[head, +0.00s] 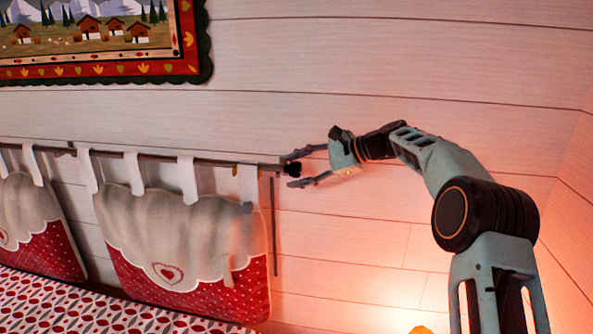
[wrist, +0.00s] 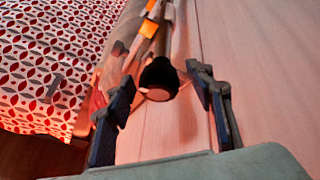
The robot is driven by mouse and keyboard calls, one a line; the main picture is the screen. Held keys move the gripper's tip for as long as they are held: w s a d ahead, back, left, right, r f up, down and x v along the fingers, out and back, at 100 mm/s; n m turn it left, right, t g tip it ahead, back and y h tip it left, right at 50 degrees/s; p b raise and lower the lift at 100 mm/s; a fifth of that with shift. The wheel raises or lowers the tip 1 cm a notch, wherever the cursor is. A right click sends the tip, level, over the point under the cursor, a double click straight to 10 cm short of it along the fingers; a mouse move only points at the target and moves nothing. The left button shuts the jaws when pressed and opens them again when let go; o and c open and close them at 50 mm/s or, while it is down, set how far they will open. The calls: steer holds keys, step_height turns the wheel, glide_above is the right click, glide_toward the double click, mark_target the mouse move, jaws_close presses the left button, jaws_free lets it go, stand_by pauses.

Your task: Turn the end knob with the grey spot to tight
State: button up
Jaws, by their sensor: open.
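The dark end knob (head: 293,169) sits at the right end of the wall rod (head: 150,156) in the head view. In the wrist view the black round knob (wrist: 158,77) faces me, with a pale disc on its end. I cannot make out a grey spot or a tightness mark. My gripper (head: 290,171) is open, with one finger above the knob and the other below it in the head view. In the wrist view the fingers of my gripper (wrist: 157,66) stand on either side of the knob, with gaps showing. The knob is not clamped.
Red and white cushions (head: 185,240) hang from the rod by cloth loops. A patterned bed cover (head: 90,305) lies below, also at left in the wrist view. A framed picture (head: 100,70) hangs above. The plank wall (head: 330,80) is close behind the rod; space right of the knob is free.

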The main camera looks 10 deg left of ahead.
steer(key=v, duration=1.2)
steer(key=shift+f, duration=0.15)
